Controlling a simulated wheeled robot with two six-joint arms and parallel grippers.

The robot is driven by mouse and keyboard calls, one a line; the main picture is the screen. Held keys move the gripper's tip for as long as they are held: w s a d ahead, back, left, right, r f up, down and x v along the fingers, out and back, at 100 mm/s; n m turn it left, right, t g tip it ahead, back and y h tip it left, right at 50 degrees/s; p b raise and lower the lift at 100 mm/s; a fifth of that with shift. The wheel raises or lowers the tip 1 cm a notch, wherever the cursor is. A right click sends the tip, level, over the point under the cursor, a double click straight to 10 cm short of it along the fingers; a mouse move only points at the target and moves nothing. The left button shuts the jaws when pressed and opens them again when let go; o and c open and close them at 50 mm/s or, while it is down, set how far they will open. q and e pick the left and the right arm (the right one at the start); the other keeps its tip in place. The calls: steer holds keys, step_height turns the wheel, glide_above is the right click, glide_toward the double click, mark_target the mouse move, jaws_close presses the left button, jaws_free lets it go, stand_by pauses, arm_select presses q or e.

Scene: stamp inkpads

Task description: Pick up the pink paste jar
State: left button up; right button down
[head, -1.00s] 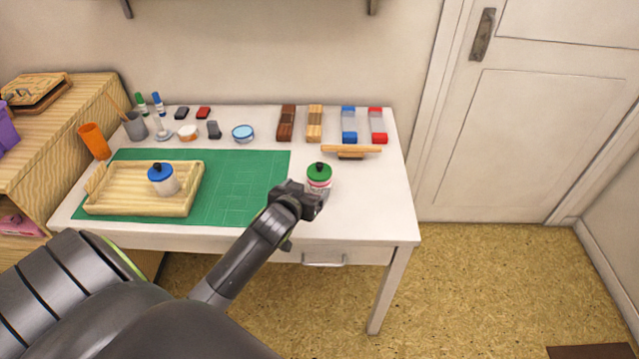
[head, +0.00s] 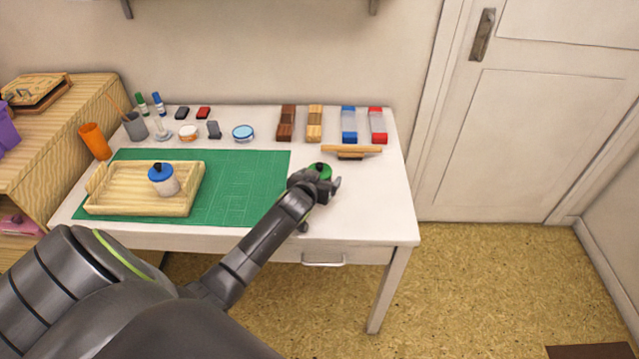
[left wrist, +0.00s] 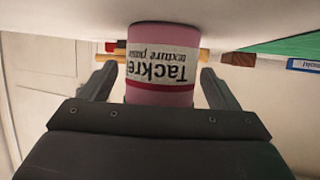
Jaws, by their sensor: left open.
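The pink paste jar (left wrist: 162,85) stands between the two open fingers of my left gripper (left wrist: 158,85) in the left wrist view, which shows the scene upside down. My right gripper is not in view.
A wooden tray (head: 100,207) with a blue-lidded jar (head: 163,180) lies on the green mat (head: 240,180) to the left. A wooden rolling tool (head: 351,150) lies just behind the pink jar. Several coloured blocks stand farther back. The white table (head: 385,215) is clear to the right.

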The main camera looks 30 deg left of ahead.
arm_select(q)
steer(key=shift+w, duration=0.1)
steer(key=c, duration=1.2)
steer(key=shift+r, duration=0.1)
